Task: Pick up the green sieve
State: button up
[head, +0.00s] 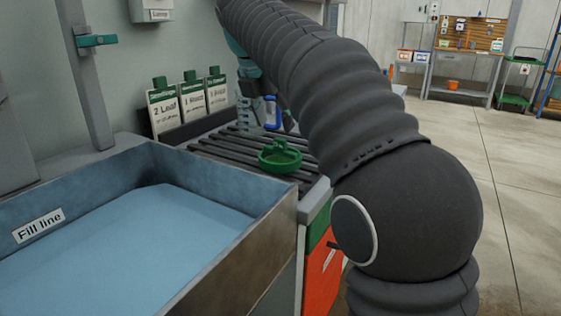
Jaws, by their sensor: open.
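The green sieve (281,160) is a round, shallow green piece with a raised green part at its back edge. It rests on the dark slatted rack (230,147) beyond the basin. My gripper (288,118) is only partly in view, mostly hidden behind my own arm. It is open, above the rack and behind the sieve in the picture, apart from it. Nothing shows held in it.
A basin of blue liquid (211,254) marked "Fill line" stands at front left. Several label cards (163,108) stand behind the rack. An orange-red panel (322,270) is below the rack's right end. Open floor lies right.

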aim_at(279, 139)
jog(key=x, duration=0.1)
jog(key=b+x, duration=0.1)
jog(key=x, duration=0.3)
jog(key=shift+s+f+b, duration=0.2)
jog(key=shift+s+b, duration=0.1)
grip_shut()
jog(key=shift+r, duration=0.1)
